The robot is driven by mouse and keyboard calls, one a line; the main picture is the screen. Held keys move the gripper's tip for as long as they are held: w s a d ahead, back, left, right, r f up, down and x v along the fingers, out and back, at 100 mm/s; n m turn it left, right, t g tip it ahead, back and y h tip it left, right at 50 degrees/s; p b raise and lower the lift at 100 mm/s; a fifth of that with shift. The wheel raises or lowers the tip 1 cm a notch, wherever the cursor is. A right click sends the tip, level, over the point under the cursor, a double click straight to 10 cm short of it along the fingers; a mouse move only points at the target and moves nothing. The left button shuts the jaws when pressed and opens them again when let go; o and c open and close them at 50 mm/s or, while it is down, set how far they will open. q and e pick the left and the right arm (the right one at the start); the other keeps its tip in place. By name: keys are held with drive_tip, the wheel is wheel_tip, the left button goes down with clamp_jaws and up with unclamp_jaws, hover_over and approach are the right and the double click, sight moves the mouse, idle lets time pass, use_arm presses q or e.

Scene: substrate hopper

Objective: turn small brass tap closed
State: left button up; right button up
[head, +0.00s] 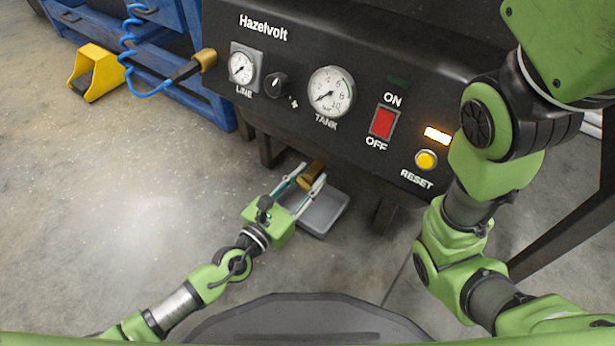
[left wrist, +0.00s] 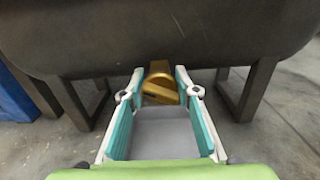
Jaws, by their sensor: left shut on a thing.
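The small brass tap (head: 313,174) sits low under the front of the black compressor. My left gripper (head: 309,180) reaches up to it from the lower left, with its fingers on either side of the brass handle. In the left wrist view the tap (left wrist: 160,90) shows between the fingertips of the left gripper (left wrist: 161,94), its handle slightly tilted. The gripper is shut on the tap. My right arm crosses the right side of the head view, and its gripper is out of the picture.
A grey tray (head: 338,215) lies on the floor below the tap. The black panel (head: 290,85) above carries gauges, a knob, a red switch (head: 384,122) and a yellow reset button (head: 426,160). A blue hose (head: 128,60) and a yellow pedal (head: 97,70) are at left. Floor at lower left is clear.

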use_arm(q)
drive_tip(key=shift+m, duration=0.7)
drive_tip(key=o, duration=1.1)
drive_tip(key=shift+c, duration=0.2)
drive_tip(key=shift+s, duration=0.1)
drive_tip(key=v, duration=1.2)
